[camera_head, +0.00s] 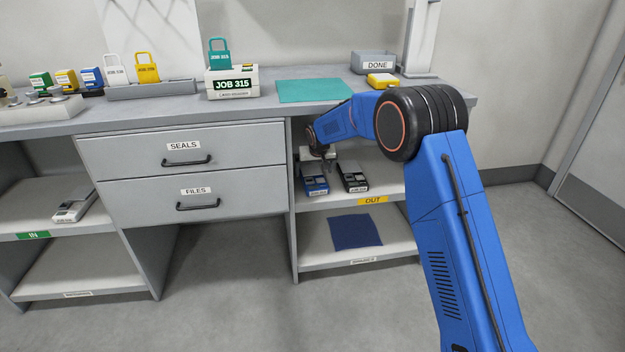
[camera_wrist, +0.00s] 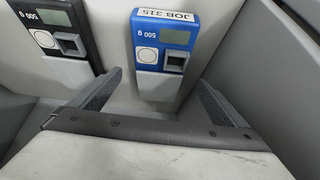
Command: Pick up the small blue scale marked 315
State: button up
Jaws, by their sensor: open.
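The small blue scale (camera_head: 315,184) marked JOB 315 lies on the OUT shelf under the counter. In the wrist view the blue scale (camera_wrist: 165,48) is at the upper middle, with "500 g" on its face. My gripper (camera_wrist: 160,85) is open and empty, and its two fingers point toward the scale, one on either side of its near end in that view. I cannot tell how far above the shelf the fingers are. In the head view my gripper (camera_head: 318,157) reaches into the shelf bay, partly hidden by my arm.
A black scale (camera_head: 352,176) lies close beside the blue one, and it also shows in the wrist view (camera_wrist: 62,35). The bay's side wall (camera_wrist: 275,70) is close on the other side. A dark blue cloth (camera_head: 355,232) lies on the lower shelf. The drawers (camera_head: 185,165) are shut.

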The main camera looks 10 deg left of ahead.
aim_at(313, 175)
jog(key=x, duration=0.5)
jog(key=c, duration=1.4)
jog(key=shift+r, duration=0.1)
